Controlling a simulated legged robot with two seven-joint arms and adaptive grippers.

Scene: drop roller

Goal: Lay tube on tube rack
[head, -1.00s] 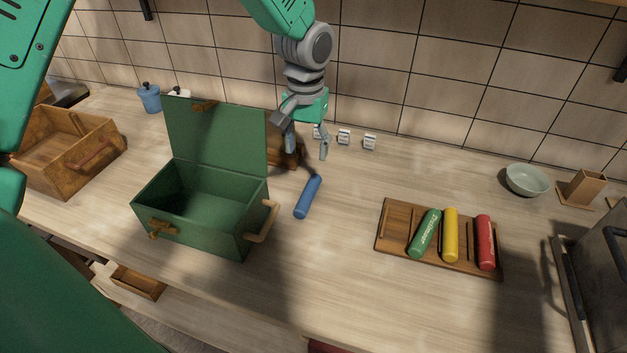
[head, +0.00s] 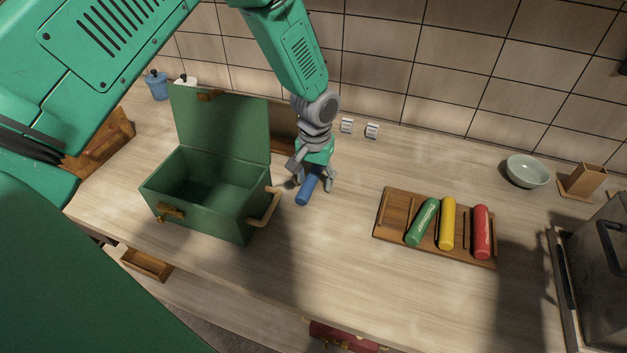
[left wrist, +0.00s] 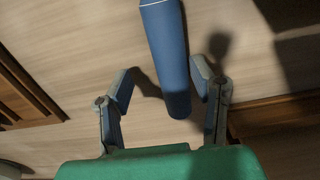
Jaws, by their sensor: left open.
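A blue tube (head: 308,186) lies on the counter just right of the green box. My left gripper (head: 313,187) is over it, open, with its fingers on either side of the tube. In the left wrist view the blue tube (left wrist: 172,60) reaches between the two spread fingers of my left gripper (left wrist: 166,85), with gaps beside it. The wooden tube rack (head: 388,215) lies to the right and holds a green tube (head: 422,222), a yellow tube (head: 447,223) and a red tube (head: 481,232). Its left part is bare. My right gripper is not in view.
An open green box (head: 200,213) with a raised lid and a side handle stands close left of the tube. A pale bowl (head: 527,171) and a metal pot (head: 600,250) are at the right. The counter between tube and rack is clear.

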